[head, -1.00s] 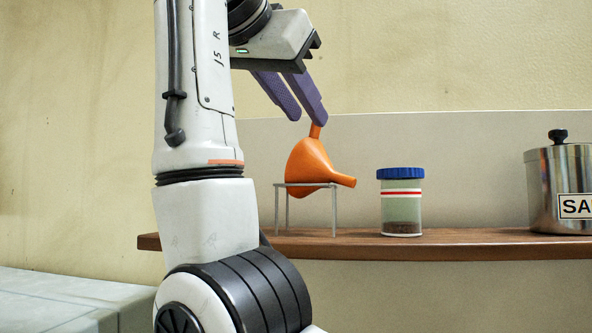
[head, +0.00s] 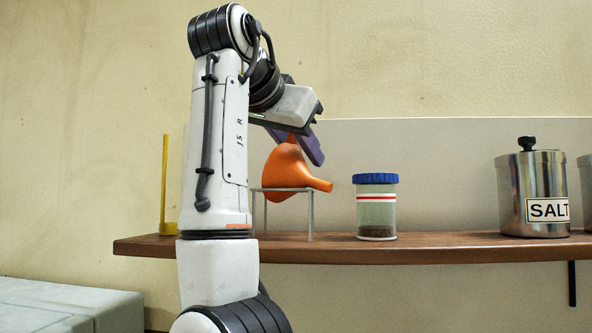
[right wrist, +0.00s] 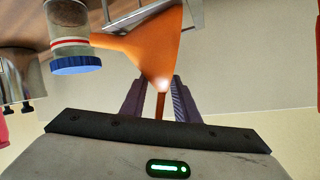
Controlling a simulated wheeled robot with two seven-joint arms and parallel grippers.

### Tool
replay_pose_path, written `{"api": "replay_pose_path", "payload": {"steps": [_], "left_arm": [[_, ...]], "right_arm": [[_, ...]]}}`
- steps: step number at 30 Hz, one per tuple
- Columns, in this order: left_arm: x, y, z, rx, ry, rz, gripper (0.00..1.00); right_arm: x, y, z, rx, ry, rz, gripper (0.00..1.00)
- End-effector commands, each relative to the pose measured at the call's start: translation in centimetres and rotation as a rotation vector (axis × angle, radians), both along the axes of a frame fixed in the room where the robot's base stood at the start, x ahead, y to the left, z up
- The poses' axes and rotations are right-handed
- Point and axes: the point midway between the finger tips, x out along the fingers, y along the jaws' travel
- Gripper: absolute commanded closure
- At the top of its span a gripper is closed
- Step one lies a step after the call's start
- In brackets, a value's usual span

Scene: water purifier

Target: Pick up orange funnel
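The orange funnel (head: 287,174) rests on its side on a small metal wire stand (head: 311,217) on the shelf, its spout pointing right. My right gripper (head: 304,150) is at the top of the funnel, angled down from above. In the right wrist view the funnel (right wrist: 155,50) has its narrow upper tab between the two purple fingers (right wrist: 158,95). A gap shows between the tab and the fingers, so the gripper is open around it. My left gripper is not in view.
A jar with a blue lid (head: 376,206) stands close to the right of the funnel. A steel salt canister (head: 535,190) is farther right. A yellow upright item (head: 165,190) stands at the left end of the wooden shelf (head: 420,247).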

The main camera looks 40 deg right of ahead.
Motion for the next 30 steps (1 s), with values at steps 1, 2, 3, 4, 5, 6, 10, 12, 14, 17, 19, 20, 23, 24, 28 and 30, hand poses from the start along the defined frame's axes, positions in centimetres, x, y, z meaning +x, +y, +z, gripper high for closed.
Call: {"api": "replay_pose_path", "payload": {"steps": [1,2,3,4,5,6,10,12,14,17,19,20,23,24,28,30], "left_arm": [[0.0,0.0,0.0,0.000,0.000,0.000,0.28],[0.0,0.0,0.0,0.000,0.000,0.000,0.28],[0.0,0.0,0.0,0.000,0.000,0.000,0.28],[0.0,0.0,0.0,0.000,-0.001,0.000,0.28],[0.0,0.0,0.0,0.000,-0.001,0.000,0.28],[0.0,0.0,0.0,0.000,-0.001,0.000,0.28],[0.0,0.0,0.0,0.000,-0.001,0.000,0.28],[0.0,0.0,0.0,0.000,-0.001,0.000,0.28],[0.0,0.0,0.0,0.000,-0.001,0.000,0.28],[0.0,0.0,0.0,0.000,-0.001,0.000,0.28],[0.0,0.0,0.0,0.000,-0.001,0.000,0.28],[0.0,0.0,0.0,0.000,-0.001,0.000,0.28],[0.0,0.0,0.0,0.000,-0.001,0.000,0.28],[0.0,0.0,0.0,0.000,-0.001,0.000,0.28],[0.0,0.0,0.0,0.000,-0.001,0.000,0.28],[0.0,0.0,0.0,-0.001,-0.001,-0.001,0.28]], "right_arm": [[0.0,0.0,0.0,0.000,0.000,0.000,0.74],[0.0,0.0,0.0,0.000,0.000,0.000,0.79],[0.0,0.0,0.0,0.000,0.000,0.000,0.85],[0.0,0.0,0.0,0.000,0.000,0.000,0.90],[0.0,0.0,0.0,0.000,0.000,0.000,0.95],[0.0,0.0,0.0,0.000,0.000,0.000,1.00],[0.0,0.1,0.0,0.000,0.000,0.000,1.00],[0.0,0.1,0.0,0.000,0.000,0.000,1.00],[0.0,0.1,0.0,0.000,0.000,0.000,1.00],[0.0,0.1,0.1,0.000,0.000,0.000,1.00],[0.0,0.1,0.3,0.000,0.000,0.000,1.00],[0.0,0.1,0.5,-0.001,0.000,0.000,1.00],[0.0,0.0,1.1,-0.001,0.000,0.000,1.00],[-0.1,0.0,1.5,-0.001,0.000,0.000,1.00],[-0.1,0.0,3.5,-0.002,-0.001,0.000,1.00],[-0.1,0.0,4.7,-0.002,-0.002,0.000,1.00]]}}
